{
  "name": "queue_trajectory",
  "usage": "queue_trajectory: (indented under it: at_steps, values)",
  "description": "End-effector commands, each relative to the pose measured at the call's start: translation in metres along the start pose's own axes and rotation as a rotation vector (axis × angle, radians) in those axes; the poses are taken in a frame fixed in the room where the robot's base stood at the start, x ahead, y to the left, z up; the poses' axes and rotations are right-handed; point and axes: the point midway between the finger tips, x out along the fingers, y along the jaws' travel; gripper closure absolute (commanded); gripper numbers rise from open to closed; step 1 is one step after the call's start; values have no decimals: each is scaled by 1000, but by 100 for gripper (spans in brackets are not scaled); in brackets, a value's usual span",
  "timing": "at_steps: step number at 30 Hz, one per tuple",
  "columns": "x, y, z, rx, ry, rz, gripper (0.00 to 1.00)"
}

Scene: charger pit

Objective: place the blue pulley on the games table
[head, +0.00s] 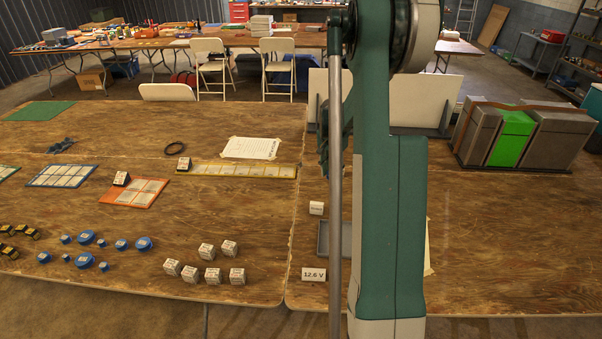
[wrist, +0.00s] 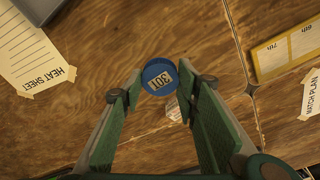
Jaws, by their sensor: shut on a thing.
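The blue pulley (wrist: 159,76), a round disc labelled 301, sits between the fingertips of my gripper (wrist: 158,92) in the wrist view. My green fingers are shut on it, above a brown wooden tabletop close to a seam between boards. In the head view my arm hides the held pulley and most of the gripper. Two wooden tables stand side by side in front, a left one (head: 200,220) and a right one (head: 470,240). No label tells me which is the games table.
A small pale block (wrist: 173,108) lies below the pulley, near the seam. A heat sheet (wrist: 32,50) and yellow strip (wrist: 285,48) flank it. Other blue discs (head: 143,243) and white cubes (head: 237,276) stand on the left table. Grey and green cases (head: 512,135) stand at right.

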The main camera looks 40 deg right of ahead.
Motion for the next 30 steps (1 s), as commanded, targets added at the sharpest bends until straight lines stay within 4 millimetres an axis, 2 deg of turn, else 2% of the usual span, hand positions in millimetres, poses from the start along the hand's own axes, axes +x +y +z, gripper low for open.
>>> queue_trajectory:
  at_steps: [8, 14, 20, 30]
  values:
    - [0, -1, 1, -2, 0, 0, 82]
    - [-1, -13, 10, -27, 0, -3, 82]
    - [-4, -42, 32, -88, -1, -11, 82]
    - [-13, -115, 99, -254, -2, -30, 82]
